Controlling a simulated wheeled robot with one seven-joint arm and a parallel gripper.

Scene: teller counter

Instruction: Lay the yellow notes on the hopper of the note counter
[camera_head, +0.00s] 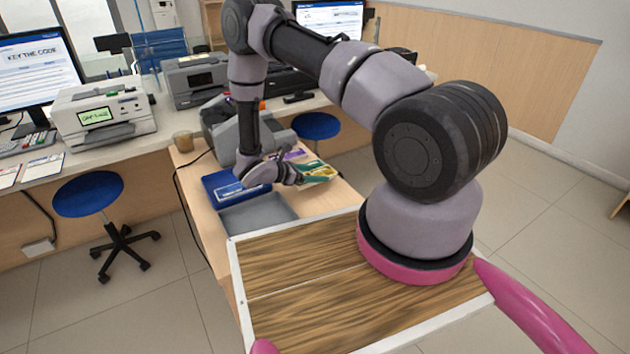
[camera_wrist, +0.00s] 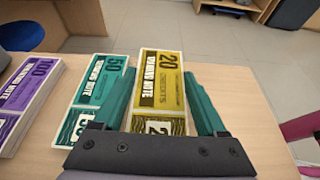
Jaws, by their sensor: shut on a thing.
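The yellow notes (camera_wrist: 160,80), a stack marked 20, lie lengthwise between the two teal fingers of my gripper (camera_wrist: 160,88) in the wrist view. My gripper is shut on them, one finger along each long side. I cannot tell whether the stack is clear of the wooden table. In the head view my gripper (camera_head: 288,176) is over the small table, and the notes there are partly hidden by it. A grey machine (camera_head: 217,122), which looks like the note counter, stands at the table's far end. My arm hides part of it, and its hopper is not clear.
Green notes (camera_wrist: 97,85) marked 50 lie just left of the yellow ones, with purple notes (camera_wrist: 25,98) marked 100 farther left. A blue tray (camera_head: 219,184) and a grey tray (camera_head: 258,213) lie nearer me. A cup (camera_head: 183,141) stands at the table's left edge.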

